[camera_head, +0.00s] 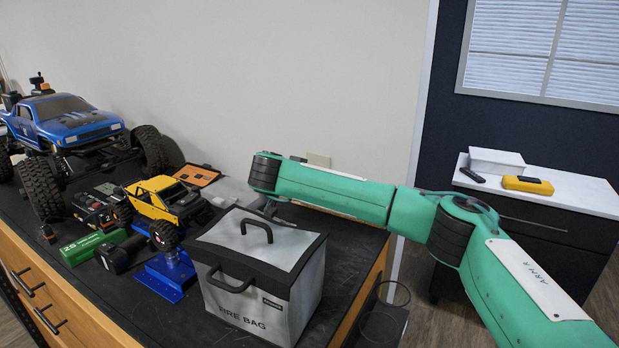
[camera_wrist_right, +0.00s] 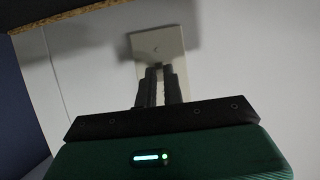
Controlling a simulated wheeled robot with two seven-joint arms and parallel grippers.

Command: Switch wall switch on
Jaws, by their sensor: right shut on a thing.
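The wall switch (camera_wrist_right: 157,46) is a pale plate on the white wall with a small toggle near its middle, seen in the right wrist view. In the head view the right fingers are mostly hidden behind the arm and the bag. My left gripper is not in view.
A grey fire bag (camera_head: 262,275) stands on the black bench below my right arm. A blue crawler (camera_head: 75,125), a yellow crawler (camera_head: 165,200) and loose tools fill the bench's left. A white-topped cabinet (camera_head: 560,190) stands at the right, beyond a floor gap.

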